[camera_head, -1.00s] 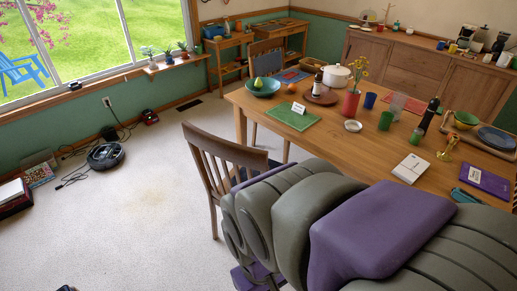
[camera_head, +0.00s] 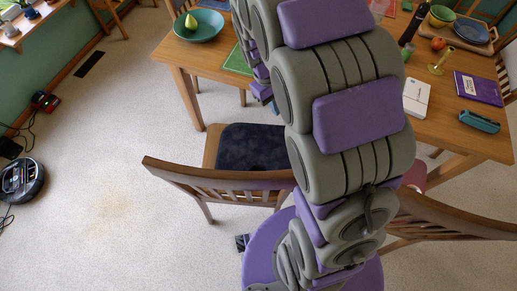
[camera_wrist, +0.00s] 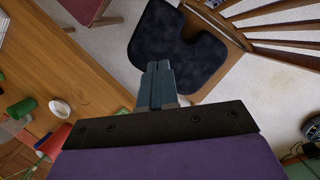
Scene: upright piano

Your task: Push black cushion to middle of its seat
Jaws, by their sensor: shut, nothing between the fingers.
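The black cushion (camera_head: 255,147) lies flat on the seat of a wooden chair (camera_head: 211,150). A strip of bare seat shows along its left side. My arm hides the right end of the seat, so the gap there cannot be judged. In the wrist view the cushion (camera_wrist: 160,38) fills the upper middle, with the chair's slatted back to its right. My gripper (camera_wrist: 157,68) is shut and empty, its tips overlapping the cushion's near edge in the picture. Contact cannot be told. In the head view the fingers are not clearly visible behind my arm.
The dining table (camera_head: 187,88) stands just beyond the chair, with a teal bowl (camera_head: 198,25) and pear on it. A second wooden chair (camera_head: 450,215) is at the right. Open carpet lies to the left, with a robot vacuum (camera_head: 20,181) at the far left.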

